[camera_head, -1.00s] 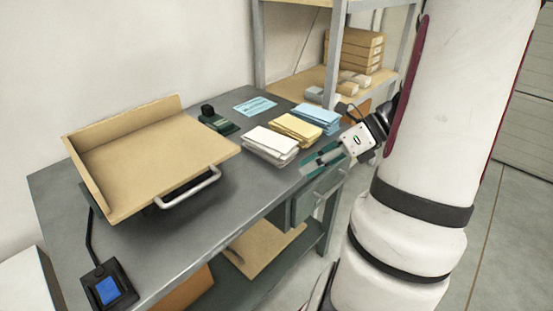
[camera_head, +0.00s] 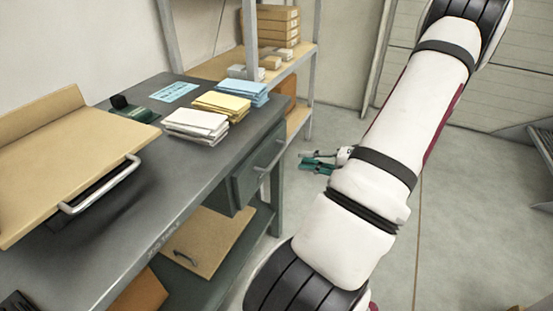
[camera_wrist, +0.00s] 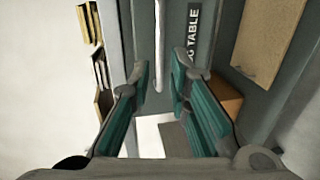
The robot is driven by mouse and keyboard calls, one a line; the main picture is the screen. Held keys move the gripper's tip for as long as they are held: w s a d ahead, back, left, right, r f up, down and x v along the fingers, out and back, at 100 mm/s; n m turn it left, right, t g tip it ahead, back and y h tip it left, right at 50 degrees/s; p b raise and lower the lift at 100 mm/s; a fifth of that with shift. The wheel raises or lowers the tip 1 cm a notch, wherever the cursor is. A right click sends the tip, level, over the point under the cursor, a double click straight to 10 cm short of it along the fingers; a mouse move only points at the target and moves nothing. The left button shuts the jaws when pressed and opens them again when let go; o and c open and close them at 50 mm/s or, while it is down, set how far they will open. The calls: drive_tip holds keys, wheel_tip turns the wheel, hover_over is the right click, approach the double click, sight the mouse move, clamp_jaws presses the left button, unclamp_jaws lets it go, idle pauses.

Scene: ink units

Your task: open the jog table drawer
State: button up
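The jog table drawer (camera_head: 258,165) is a grey-green front under the right end of the table, with a pale bar handle (camera_head: 271,155). It looks shut. In the wrist view, a pale bar that looks like this handle (camera_wrist: 158,45) lies ahead between my fingers, beside a dark label (camera_wrist: 193,40) ending in "TABLE". My gripper (camera_head: 316,162) is to the right of the drawer in the head view, apart from it. Its teal fingers are spread and empty in the wrist view (camera_wrist: 158,88). My arm hides part of the gripper in the head view.
The grey table (camera_head: 150,215) carries a tan tray (camera_head: 75,160) with its own bar handle (camera_head: 100,190). White (camera_head: 197,124), yellow (camera_head: 222,105) and blue (camera_head: 243,91) paper stacks lie above the drawer. A shelf rack (camera_head: 305,65) stands behind.

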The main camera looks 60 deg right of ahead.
sight(277, 155)
drive_tip(key=b+x, duration=0.2)
drive_tip(key=x, duration=0.8)
drive_tip(key=shift+a, duration=0.1)
clamp_jaws()
